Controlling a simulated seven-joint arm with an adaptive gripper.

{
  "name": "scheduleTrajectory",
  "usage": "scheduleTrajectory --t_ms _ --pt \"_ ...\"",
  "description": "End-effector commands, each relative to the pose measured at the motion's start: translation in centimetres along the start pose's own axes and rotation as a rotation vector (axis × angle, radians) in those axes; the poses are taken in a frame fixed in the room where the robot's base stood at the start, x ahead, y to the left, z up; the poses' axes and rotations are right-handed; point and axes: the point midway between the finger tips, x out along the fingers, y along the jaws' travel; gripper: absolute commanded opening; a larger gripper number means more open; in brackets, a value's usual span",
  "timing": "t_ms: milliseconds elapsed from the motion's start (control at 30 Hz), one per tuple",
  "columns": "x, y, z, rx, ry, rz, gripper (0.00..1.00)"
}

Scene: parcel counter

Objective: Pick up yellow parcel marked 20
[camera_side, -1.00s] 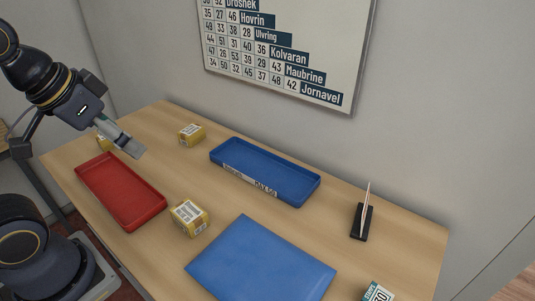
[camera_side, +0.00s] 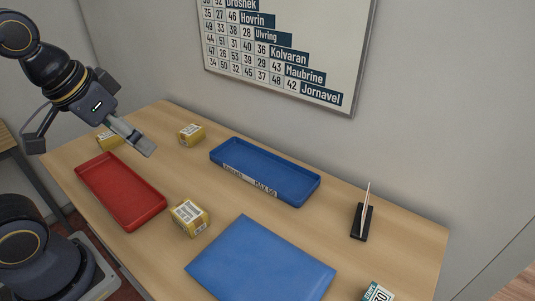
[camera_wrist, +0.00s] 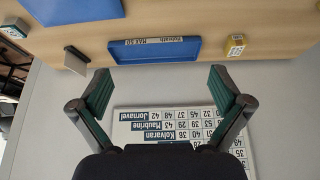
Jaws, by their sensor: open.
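Three yellow parcels are in the side view. One stands at the back (camera_side: 191,134), left of the blue tray. One stands at the front (camera_side: 189,218), right of the red tray. One stands at the left (camera_side: 107,141), partly hidden behind my gripper. I cannot read a 20 on any of them. In the wrist view one yellow parcel (camera_wrist: 236,46) shows beside the blue tray; its number is too small to read. My gripper (camera_side: 145,148) is open and empty, above the table's left part, apart from all parcels. Its spread fingers also show in the wrist view (camera_wrist: 160,82).
A red tray (camera_side: 86,170) lies at the left and a blue tray (camera_side: 302,190) at the back. A blue flat piece (camera_side: 258,262) lies in front. A black holder with cards (camera_side: 361,222) and a green-white box (camera_side: 377,292) stand right. A wall chart (camera_side: 290,35) hangs behind.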

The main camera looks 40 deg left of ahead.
Motion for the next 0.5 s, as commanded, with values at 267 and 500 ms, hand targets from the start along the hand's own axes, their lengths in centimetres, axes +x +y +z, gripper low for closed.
scheduleTrajectory --t_ms 267,500 --pt "6.6 0.7 -2.1 0.037 -0.299 0.010 1.00" --pt "10.6 1.0 -1.0 0.045 -0.449 0.021 1.00"
